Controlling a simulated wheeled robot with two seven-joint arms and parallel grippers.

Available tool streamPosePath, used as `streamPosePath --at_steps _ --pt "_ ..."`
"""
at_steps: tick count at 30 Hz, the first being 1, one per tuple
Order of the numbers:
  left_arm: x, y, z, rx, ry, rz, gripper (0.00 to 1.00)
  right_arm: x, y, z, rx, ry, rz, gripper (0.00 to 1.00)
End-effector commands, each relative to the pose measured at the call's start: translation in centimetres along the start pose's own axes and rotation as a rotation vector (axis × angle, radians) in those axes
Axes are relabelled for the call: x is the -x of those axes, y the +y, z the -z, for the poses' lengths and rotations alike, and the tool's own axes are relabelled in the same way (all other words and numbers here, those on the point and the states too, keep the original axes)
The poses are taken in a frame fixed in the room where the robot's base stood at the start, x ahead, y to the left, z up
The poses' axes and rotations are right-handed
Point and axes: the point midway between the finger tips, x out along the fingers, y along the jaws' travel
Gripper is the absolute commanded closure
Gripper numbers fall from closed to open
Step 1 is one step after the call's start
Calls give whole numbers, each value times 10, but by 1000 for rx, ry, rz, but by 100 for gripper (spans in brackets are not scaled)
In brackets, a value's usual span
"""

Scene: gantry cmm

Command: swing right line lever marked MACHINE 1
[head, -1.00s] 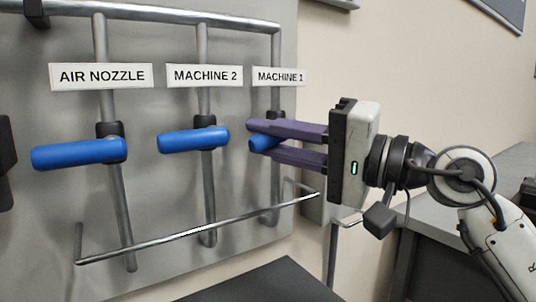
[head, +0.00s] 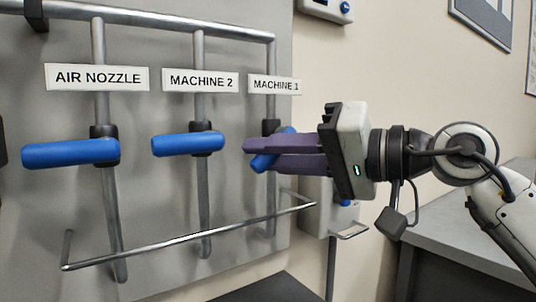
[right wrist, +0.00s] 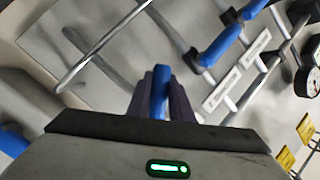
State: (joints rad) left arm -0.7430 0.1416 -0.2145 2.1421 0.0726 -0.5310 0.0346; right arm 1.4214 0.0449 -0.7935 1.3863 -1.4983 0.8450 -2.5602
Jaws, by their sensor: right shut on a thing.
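The blue lever of the right line (head: 262,163) sits on a vertical pipe under the white label MACHINE 1 (head: 275,86). The lever slants, with its lower left end showing between the purple fingers and a bit of blue showing above them. My right gripper (head: 254,154) comes from the right and is shut on this lever. In the right wrist view the blue lever (right wrist: 161,88) stands between the two fingers. The fingers hide the lever's middle in the head view. My left gripper is not in view.
Blue levers under MACHINE 2 (head: 188,143) and AIR NOZZLE (head: 70,153) point left, nearly level. A metal rail (head: 190,237) runs in front of the lower pipes. A grey counter (head: 440,225) stands at the right. The right wrist view shows a round gauge (right wrist: 308,78) and yellow tags (right wrist: 305,128).

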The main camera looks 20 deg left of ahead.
Motion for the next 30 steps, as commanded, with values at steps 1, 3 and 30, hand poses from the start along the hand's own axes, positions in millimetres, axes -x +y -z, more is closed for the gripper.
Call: streamPosePath --at_steps 1,3,30 --pt "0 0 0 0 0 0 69 0 0 0 -1 1 0 100" --pt "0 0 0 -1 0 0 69 0 0 0 -1 1 0 100" --pt "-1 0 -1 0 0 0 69 71 1 1 -2 4 -1 62"
